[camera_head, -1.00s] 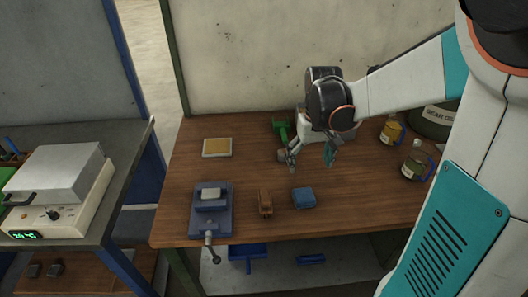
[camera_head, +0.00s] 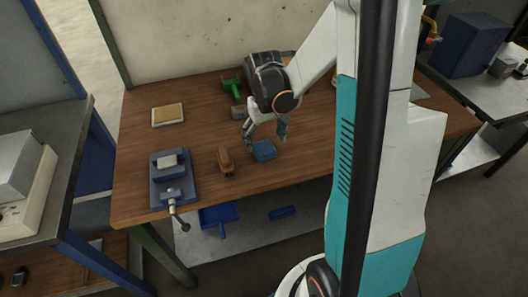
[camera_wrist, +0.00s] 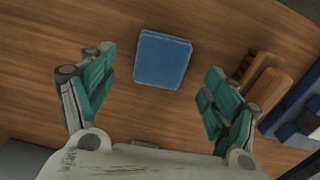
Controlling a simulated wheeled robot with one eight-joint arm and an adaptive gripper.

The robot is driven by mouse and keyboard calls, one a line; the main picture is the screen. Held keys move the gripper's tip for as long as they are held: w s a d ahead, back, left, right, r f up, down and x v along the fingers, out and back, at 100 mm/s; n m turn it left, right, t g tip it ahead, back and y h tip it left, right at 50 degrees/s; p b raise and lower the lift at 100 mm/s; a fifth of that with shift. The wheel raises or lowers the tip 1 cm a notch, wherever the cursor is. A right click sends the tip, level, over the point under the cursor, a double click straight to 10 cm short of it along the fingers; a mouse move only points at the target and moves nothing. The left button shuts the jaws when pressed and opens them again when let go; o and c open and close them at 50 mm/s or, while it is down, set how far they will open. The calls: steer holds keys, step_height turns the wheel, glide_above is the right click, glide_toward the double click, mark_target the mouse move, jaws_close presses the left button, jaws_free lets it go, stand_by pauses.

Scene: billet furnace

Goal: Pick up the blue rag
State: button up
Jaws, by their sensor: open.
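The blue rag (camera_head: 264,150) is a flat, folded square lying on the wooden bench. It also shows in the wrist view (camera_wrist: 162,60), ahead of the fingers and between their lines. My gripper (camera_head: 265,134) is open and empty, just behind and above the rag in the head view. In the wrist view my gripper (camera_wrist: 153,92) has its two teal-padded fingers spread wider than the rag, and neither touches it.
A brown brush-like block (camera_head: 226,161) lies just left of the rag. A blue vise (camera_head: 170,178) stands further left, with a yellow pad (camera_head: 168,115) behind it. A green object (camera_head: 232,88) is at the back. The bench (camera_head: 300,172) is clear right of the rag.

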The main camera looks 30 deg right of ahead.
mark_target(264, 147)
step_height(264, 147, down, 4)
steer(key=shift+w+b, duration=0.15)
steer(key=shift+b, duration=0.55)
steer(key=shift+r, duration=0.1)
steer(key=shift+c, duration=0.6)
steer(key=c, duration=1)
steer(key=shift+r, duration=0.1)
step_height(264, 147, up, 20)
steer(key=p, duration=0.6)
